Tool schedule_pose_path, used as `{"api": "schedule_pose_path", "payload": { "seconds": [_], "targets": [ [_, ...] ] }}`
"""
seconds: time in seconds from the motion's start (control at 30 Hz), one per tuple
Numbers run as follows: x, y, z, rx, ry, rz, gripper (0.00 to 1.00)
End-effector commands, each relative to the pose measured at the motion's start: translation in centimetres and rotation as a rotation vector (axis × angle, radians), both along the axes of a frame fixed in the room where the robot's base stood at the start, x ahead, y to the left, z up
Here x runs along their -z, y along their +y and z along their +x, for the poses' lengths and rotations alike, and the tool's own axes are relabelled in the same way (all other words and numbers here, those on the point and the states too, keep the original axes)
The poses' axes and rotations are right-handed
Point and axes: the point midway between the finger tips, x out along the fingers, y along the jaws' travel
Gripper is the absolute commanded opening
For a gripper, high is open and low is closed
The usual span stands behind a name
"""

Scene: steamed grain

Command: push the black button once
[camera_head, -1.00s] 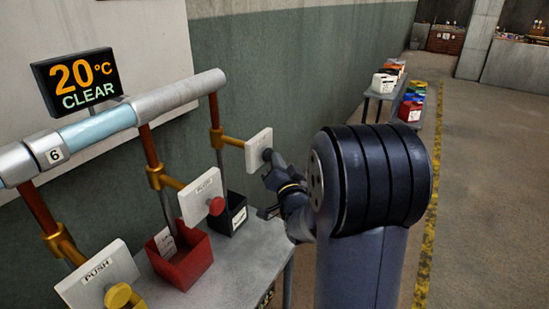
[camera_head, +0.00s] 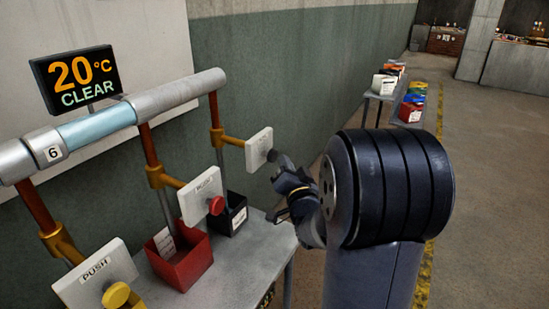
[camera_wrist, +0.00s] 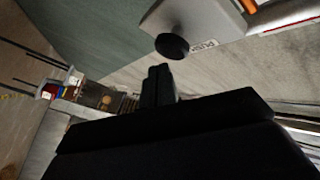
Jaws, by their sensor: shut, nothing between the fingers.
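The black button (camera_head: 271,155) sits on the front of a white plate (camera_head: 258,148), the farthest of three on the pipe. In the wrist view the round black button (camera_wrist: 172,46) stands out from the pale plate (camera_wrist: 205,18), with a gap to my fingertips. My gripper (camera_head: 284,163) is just to the right of the button in the head view, partly hidden by my wrist. In the wrist view my gripper (camera_wrist: 157,72) is shut, its two dark fingers together and empty.
A red button (camera_head: 216,205) and a yellow button (camera_head: 116,295) are on the nearer plates. A red bin (camera_head: 180,262) and a black bin (camera_head: 230,217) stand on the grey table (camera_head: 245,262) below. A display (camera_head: 76,80) reads 20°C CLEAR.

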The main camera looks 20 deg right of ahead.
Motion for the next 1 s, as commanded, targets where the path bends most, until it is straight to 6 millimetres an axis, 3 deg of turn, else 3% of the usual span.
{"api": "schedule_pose_path", "payload": {
  "seconds": [0.27, 0.7, 1.0],
  "targets": [
    [0.0, -0.2, -0.2, 0.002, -0.001, 0.000, 0.00],
    [0.0, -2.8, -3.5, 0.004, 0.000, 0.001, 0.00],
    [0.0, -3.1, -4.0, 0.000, -0.001, 0.001, 0.00]
  ]
}}
